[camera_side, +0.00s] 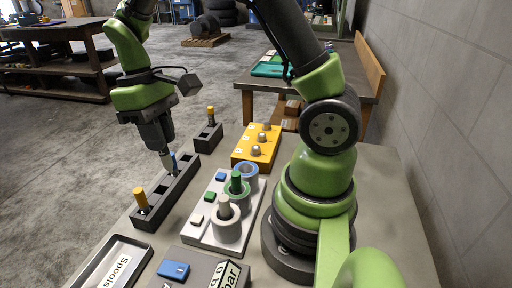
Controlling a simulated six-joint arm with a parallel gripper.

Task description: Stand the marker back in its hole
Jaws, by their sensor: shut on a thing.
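My gripper (167,161) points down over the middle of a long dark rack (165,198) with square holes. It is shut on a slim marker with a blue part (174,159), which shows beside the fingertips. The marker's lower end is at the rack, and I cannot tell whether it is in a hole or just above it. A yellow-topped marker (141,200) stands upright near the rack's near end. Empty-looking dark holes show on either side of the gripper.
A small dark block (207,138) with a yellow-topped piece stands behind. To the right are a yellow block (256,145) with several knobs and a pale board (205,236) with ringed pegs. A "Spools" tray (113,262) lies at front left, beside a blue piece (173,270).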

